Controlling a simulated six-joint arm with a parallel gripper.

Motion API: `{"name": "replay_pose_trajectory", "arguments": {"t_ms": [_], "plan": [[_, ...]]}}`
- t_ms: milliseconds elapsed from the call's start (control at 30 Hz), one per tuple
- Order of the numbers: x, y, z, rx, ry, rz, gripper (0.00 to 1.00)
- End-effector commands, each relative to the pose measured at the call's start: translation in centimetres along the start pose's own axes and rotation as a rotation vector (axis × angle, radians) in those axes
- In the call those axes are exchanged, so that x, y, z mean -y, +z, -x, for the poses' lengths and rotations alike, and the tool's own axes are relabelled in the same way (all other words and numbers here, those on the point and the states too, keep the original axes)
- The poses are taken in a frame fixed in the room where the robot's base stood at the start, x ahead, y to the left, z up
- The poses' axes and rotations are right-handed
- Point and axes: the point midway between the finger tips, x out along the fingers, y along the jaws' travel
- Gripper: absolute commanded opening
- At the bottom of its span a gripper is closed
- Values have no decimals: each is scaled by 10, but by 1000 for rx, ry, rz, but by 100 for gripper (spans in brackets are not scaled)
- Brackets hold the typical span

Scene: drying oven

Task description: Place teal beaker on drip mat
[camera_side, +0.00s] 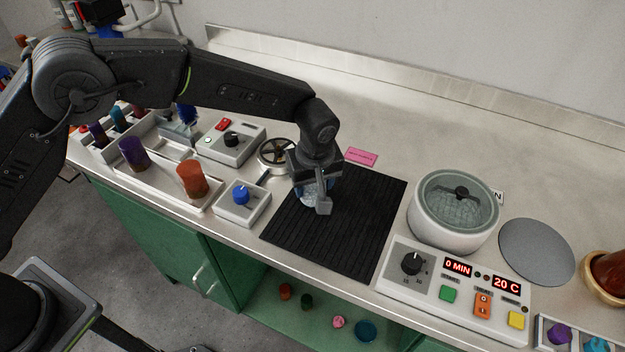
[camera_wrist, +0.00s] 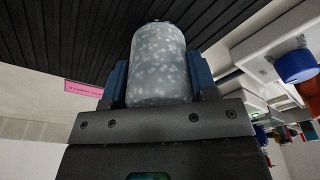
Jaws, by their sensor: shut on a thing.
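The teal beaker (camera_wrist: 160,65) looks pale grey-teal with white speckles in the wrist view. My gripper (camera_wrist: 160,85) is shut on it, with a blue finger pad on each side. In the side view my gripper (camera_side: 318,200) points down over the left part of the drip mat. Only a small pale part of the beaker (camera_side: 308,194) shows there, the rest hidden by the fingers. The drip mat (camera_side: 345,235) is black and ribbed and lies flat on the bench. It also shows in the wrist view (camera_wrist: 70,35). I cannot tell whether the beaker's bottom touches the mat.
A white box with a blue knob (camera_side: 241,198) stands just left of the mat. A tray (camera_side: 165,180) with purple and orange vessels is further left. A lidded round pot (camera_side: 453,215) and a control panel (camera_side: 450,290) stand right of the mat. The mat's right part is clear.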

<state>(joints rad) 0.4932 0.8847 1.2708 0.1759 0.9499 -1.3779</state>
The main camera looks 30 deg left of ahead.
Motion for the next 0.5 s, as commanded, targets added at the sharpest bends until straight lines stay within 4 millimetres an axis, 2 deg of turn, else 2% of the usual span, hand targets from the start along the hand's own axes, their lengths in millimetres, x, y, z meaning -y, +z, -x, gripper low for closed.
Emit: {"name": "replay_pose_trajectory", "arguments": {"t_ms": [33, 267, 500], "plan": [[0, 0, 0, 0, 0, 0, 56], [0, 0, 0, 0, 0, 0, 78], [0, 0, 0, 0, 0, 0, 78]]}}
